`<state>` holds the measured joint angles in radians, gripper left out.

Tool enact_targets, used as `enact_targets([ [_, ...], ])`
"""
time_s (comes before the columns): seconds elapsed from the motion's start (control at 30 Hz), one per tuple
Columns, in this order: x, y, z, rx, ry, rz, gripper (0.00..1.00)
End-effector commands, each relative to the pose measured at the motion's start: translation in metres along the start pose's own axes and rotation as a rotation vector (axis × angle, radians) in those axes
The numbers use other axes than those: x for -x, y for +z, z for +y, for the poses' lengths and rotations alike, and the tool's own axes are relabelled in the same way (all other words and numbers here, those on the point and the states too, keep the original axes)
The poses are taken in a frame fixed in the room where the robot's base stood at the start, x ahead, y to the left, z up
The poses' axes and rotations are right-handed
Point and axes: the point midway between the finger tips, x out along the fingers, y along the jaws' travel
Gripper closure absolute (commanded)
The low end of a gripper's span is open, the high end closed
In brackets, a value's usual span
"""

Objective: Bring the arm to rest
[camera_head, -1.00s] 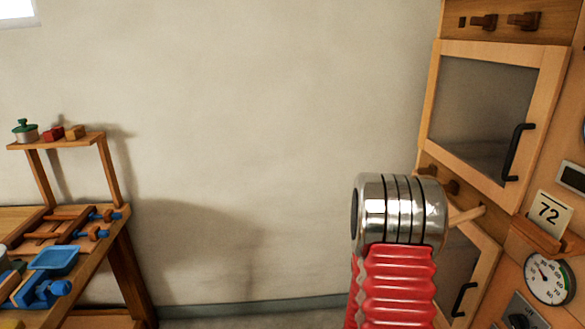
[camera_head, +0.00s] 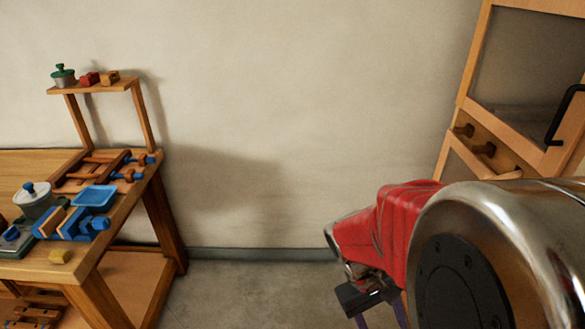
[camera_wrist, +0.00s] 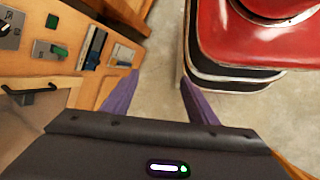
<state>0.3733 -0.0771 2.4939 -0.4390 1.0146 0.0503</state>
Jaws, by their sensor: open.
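My arm reaches in from the lower right of the head view, with a large silver joint close to the camera and a red link beyond it. My gripper (camera_head: 378,312) hangs below the red link, partly cut off by the bottom edge. In the wrist view my gripper (camera_wrist: 158,88) shows two purple fingers spread apart. Nothing is between them but bare floor below.
A wooden workbench (camera_head: 112,262) with toy tools, a blue tray (camera_head: 95,198) and a small shelf (camera_head: 95,86) stands at left. A wooden cabinet (camera_head: 470,95) stands at right; wooden panelling (camera_wrist: 75,25) is close left in the wrist view. Floor (camera_head: 250,285) between is clear.

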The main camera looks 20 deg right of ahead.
Motion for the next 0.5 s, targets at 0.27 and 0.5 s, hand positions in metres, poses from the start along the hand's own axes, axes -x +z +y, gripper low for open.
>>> enact_targets([
  [0.27,0.061,-0.023,-0.043,-0.04,-0.118,0.253,0.47],
  [0.5,0.117,-0.029,-0.076,-0.05,-0.215,0.455,0.47],
])
